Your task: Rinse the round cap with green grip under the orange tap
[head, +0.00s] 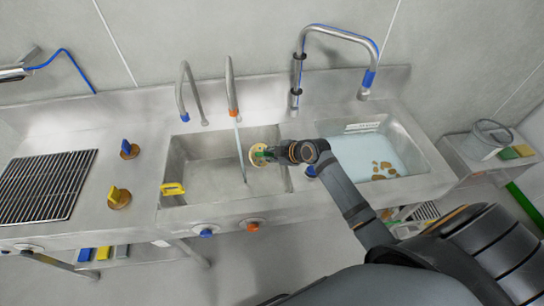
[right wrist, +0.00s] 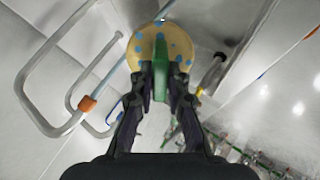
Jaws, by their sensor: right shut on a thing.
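The round cap (head: 257,153) is a cream disc with a green grip, over the right part of the left basin. My right gripper (head: 268,154) is shut on the green grip (right wrist: 160,66). In the right wrist view the cap's disc (right wrist: 146,46) shows several blue spots. The orange tap (head: 233,112) is a steel spout with an orange tip, and a thin stream (head: 240,150) runs from it into the basin. In the head view the cap is just right of the stream, seemingly apart from it. The orange tip also shows in the right wrist view (right wrist: 87,103). My left gripper is not in view.
A blue-tipped tap (head: 184,115) stands left of the orange one. The right basin (head: 398,150) holds water and brown pieces under a tall faucet (head: 297,75). A rack (head: 45,185) lies at the left.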

